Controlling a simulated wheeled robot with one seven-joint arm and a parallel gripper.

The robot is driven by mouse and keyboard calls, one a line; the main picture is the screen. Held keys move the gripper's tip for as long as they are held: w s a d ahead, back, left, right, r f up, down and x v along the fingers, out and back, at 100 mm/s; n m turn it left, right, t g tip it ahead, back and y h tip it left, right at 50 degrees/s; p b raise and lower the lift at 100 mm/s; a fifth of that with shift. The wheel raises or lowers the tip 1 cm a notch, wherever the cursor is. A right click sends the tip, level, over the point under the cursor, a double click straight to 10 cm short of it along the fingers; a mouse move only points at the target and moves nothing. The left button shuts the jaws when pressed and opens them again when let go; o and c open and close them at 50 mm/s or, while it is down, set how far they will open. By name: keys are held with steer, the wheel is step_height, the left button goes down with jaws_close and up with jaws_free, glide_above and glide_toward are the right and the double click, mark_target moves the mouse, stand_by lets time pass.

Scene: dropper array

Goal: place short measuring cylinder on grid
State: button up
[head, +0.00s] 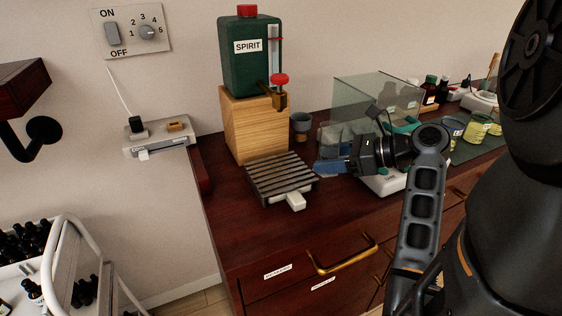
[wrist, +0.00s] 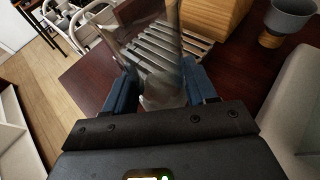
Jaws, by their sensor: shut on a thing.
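The grid (head: 280,180) is a grey slatted tray in front of the spirit dispenser; its slats look bare in the head view. The grid also shows in the wrist view (wrist: 180,50), beyond my fingers. My gripper (head: 330,167) has blue fingers and is just right of the grid. In the wrist view my gripper (wrist: 162,92) is shut on a clear measuring cylinder (wrist: 160,88). The cylinder's see-through body overlaps the grid's left part in that view. In the head view I cannot make the cylinder out clearly against the glass behind.
The green spirit dispenser (head: 250,55) with a red-handled tap stands on a wooden block (head: 250,125) behind the grid. A grey cup (head: 302,124) stands right of the block. A glass box (head: 375,95) is behind my gripper. The counter front left of my arm is clear.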

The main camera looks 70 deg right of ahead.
glide_above(281, 171)
steer(key=shift+p, duration=0.4)
steer(key=shift+a+f, duration=0.1)
steer(key=shift+f, duration=1.65)
steer(key=o, duration=1.4)
steer(key=shift+f, duration=0.1)
steer(key=v, duration=1.2)
